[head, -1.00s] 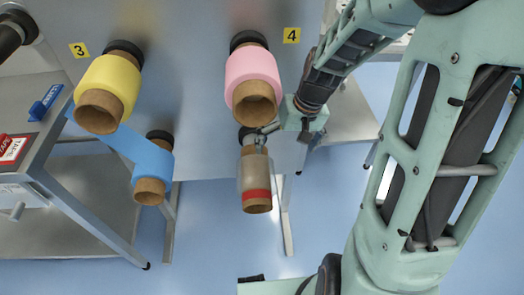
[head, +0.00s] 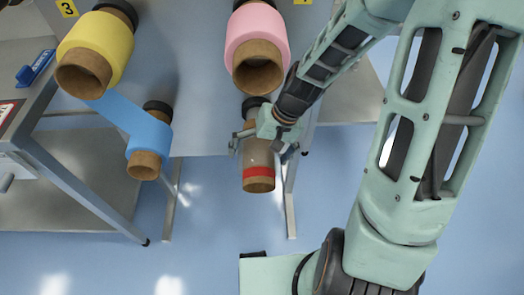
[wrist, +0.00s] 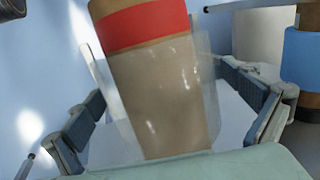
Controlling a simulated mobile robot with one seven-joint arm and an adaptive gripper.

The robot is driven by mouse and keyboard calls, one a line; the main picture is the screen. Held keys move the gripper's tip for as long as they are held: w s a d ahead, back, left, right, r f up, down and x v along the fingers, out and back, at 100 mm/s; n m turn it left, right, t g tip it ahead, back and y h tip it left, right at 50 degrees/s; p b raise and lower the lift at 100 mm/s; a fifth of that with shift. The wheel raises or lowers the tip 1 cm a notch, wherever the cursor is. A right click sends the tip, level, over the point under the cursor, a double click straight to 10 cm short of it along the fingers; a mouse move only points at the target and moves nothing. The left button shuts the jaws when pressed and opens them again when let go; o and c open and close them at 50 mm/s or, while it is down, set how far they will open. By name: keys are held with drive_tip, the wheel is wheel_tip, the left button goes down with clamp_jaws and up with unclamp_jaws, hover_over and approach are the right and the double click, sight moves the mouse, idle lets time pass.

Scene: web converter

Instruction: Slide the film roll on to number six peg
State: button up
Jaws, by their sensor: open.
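The film roll (head: 259,172), a brown core with clear film and a red band near its front end, sits on the lower peg below the pink roll. A black collar (head: 256,104) shows behind it. My gripper (head: 264,148) is open above the roll, with one finger on each side. In the wrist view the roll (wrist: 165,88) lies between the spread fingers, with gaps at both sides. I cannot tell whether anything touches it. No number six label is readable, and my gripper hides part of the roll's back.
A pink roll (head: 254,37) is above, and a yellow roll (head: 96,48) is at upper left. A blue roll (head: 149,133) is on a lower left peg, with blue film running up to the yellow roll. A metal table (head: 85,200) stands at left. Floor is clear in front.

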drive_tip(key=shift+f, duration=0.1)
drive_tip(key=shift+c, duration=0.6)
drive_tip(key=shift+w, duration=0.1)
drive_tip(key=c, duration=1.9)
drive_tip(key=shift+w+d+f, duration=0.1)
drive_tip(key=shift+w+f, duration=0.05)
drive_tip(key=shift+w, duration=2.65)
drive_tip(key=shift+w+d+f, duration=0.25)
drive_tip(key=shift+w, duration=0.2)
drive_tip(key=o, duration=1.8)
drive_tip(key=shift+w, duration=0.1)
drive_tip(key=shift+o, duration=1.1)
drive_tip(key=shift+a, duration=0.1)
drive_tip(key=shift+s, duration=0.2)
